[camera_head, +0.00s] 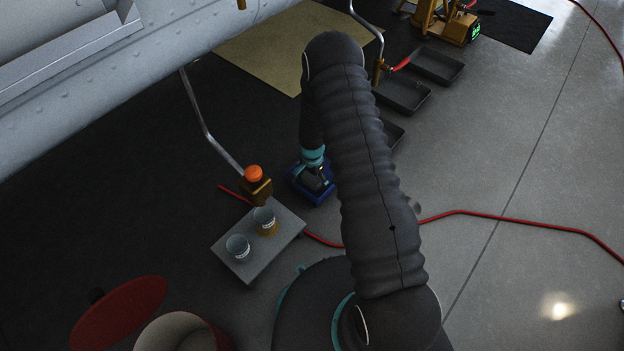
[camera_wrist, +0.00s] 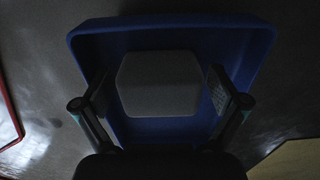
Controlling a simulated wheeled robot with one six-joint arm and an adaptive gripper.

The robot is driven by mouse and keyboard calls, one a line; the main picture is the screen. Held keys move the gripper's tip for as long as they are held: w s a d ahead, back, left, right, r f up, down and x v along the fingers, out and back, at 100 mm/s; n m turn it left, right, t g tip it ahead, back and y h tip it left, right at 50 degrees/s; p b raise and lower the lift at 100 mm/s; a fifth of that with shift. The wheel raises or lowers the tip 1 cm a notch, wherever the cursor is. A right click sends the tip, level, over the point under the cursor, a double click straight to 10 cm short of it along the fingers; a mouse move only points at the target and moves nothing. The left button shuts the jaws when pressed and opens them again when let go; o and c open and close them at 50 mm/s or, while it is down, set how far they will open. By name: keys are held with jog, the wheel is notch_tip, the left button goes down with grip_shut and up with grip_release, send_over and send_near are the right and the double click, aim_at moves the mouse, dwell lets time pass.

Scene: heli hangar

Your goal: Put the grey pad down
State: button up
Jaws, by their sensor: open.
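The grey pad (camera_wrist: 159,84) lies in a blue tray (camera_wrist: 252,58) in the wrist view, flat as far as the dim light shows. My gripper (camera_wrist: 159,92) is open over the tray, with one finger on each side of the pad. A gap shows between each finger and the pad. In the head view the blue tray (camera_head: 322,198) is on the floor under my gripper (camera_head: 317,183), which hides most of its inside. I cannot make out the pad there.
A low grey stand (camera_head: 240,268) with two small cans (camera_head: 238,247) is left of the tray. A red hose (camera_head: 500,213) crosses the floor. Black trays (camera_head: 405,95) lie behind my arm. A red bin (camera_head: 180,335) stands at front left. The right floor is mostly clear.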

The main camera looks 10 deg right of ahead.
notch_tip(320, 180, up, 12)
jog(key=shift+r+p, duration=0.15)
jog(key=shift+p, duration=0.45)
notch_tip(320, 180, up, 15)
jog(key=n+t, duration=0.1)
jog(key=n, duration=0.1)
send_over(313, 179)
jog(key=s+r+n+t, duration=0.1)
jog(key=s+r+n, duration=0.1)
jog(key=s+r, duration=0.35)
jog(key=s+r+n+t, duration=0.1)
jog(key=s+r, duration=0.1)
jog(key=r, duration=0.7)
jog(key=s+r+n+t, duration=0.1)
jog(key=s+r+n, duration=0.1)
jog(key=s+r, duration=0.2)
jog(key=s+r+n, duration=0.2)
jog(key=s+r, duration=0.2)
jog(key=s, duration=0.6)
jog(key=s+r+n+t, duration=0.1)
jog(key=s+r, duration=0.3)
jog(key=s, duration=0.3)
jog(key=shift+s+r+n+t, duration=0.2)
jog(key=shift+n+t, duration=0.1)
jog(key=shift+n, duration=0.1)
notch_tip(313, 179, up, 4)
jog(key=p, duration=0.4)
jog(key=shift+r, duration=0.25)
